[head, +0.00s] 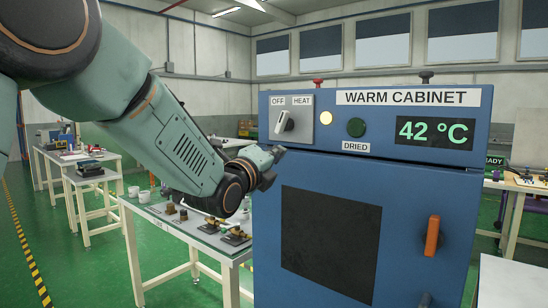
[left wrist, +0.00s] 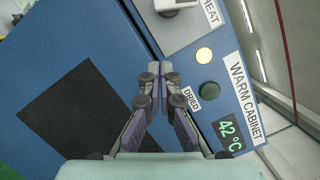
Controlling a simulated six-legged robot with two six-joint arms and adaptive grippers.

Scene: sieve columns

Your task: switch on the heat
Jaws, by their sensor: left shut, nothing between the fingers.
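The blue warm cabinet (head: 460,210) stands at the right in the head view. Its light panel carries the words OFF and HEAT above a pale switch (head: 284,123), whose handle slants between them; I cannot tell for sure which word it points to. The switch is partly cut off at the top of the left wrist view (left wrist: 175,4). My left gripper (head: 268,165) is shut and empty, below and left of the switch and apart from it. In the left wrist view its closed fingertips (left wrist: 159,72) are in front of the cabinet. My right gripper is not in view.
A pale yellow lamp (head: 326,117) and a dark green round lamp (head: 356,127) marked DRIED sit right of the switch. The display (head: 434,132) reads 42 °C. An orange handle (head: 432,237) sticks out of the door. A table (head: 190,237) with small items stands left.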

